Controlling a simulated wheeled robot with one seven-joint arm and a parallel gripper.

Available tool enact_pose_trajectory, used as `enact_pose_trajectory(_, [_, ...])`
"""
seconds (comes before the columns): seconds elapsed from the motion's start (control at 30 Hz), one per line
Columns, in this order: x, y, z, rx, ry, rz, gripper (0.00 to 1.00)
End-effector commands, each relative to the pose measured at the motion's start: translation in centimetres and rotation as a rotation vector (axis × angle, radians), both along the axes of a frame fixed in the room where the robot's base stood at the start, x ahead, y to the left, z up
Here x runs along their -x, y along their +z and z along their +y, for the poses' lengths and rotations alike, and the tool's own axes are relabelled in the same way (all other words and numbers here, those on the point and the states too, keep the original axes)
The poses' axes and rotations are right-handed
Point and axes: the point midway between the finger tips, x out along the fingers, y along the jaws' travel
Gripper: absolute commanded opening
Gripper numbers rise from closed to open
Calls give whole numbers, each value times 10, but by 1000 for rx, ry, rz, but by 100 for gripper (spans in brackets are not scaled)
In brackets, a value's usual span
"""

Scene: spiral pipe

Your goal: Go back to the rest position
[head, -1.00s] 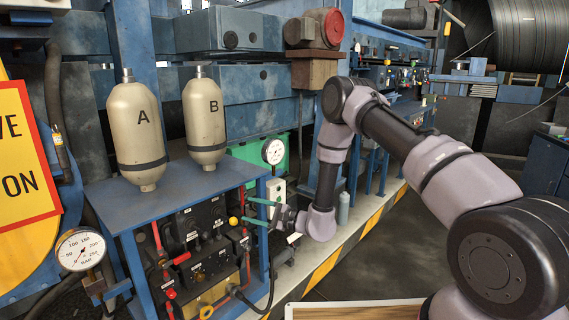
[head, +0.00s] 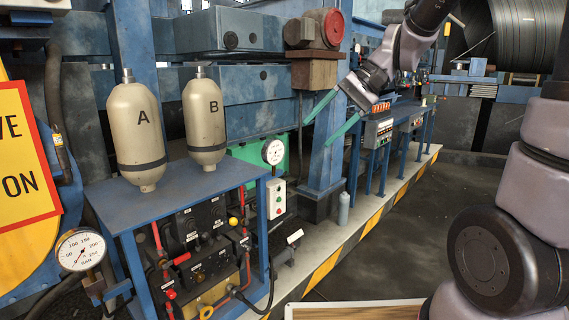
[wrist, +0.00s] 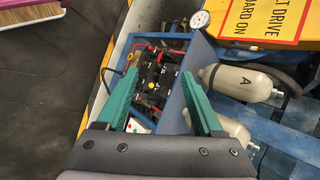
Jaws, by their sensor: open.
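My gripper (head: 318,133) is raised in the upper middle of the head view, right of the blue cart. Its two green fingers stand apart with nothing between them, pointing down and left. In the wrist view the open fingers (wrist: 160,75) frame the cart's control panel from above. The gripper is clear of the panel and touches nothing that I can see. My arm is folded up at the right of the head view, and its upper part runs out of the picture.
Dark floor (head: 410,235) lies open beyond the striped edge.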

Motion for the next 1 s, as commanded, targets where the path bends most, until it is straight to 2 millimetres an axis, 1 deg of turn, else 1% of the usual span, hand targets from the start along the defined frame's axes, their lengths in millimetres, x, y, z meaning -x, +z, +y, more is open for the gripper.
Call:
enact_pose_trajectory(0.03, [11, 9, -17, 54, -19, -54, 69])
enact_pose_trajectory(0.3, [54, 37, -103, 340, -175, -313, 69])
enact_pose_trajectory(0.4, [66, 46, -129, 419, -237, -400, 69])
enact_pose_trajectory(0.5, [76, 53, -147, 474, -285, -465, 69])
enact_pose_trajectory(0.6, [81, 57, -158, 505, -314, -505, 69])
enact_pose_trajectory(0.7, [83, 59, -162, 518, -326, -520, 69])
enact_pose_trajectory(1.0, [83, 59, -162, 519, -327, -521, 69])
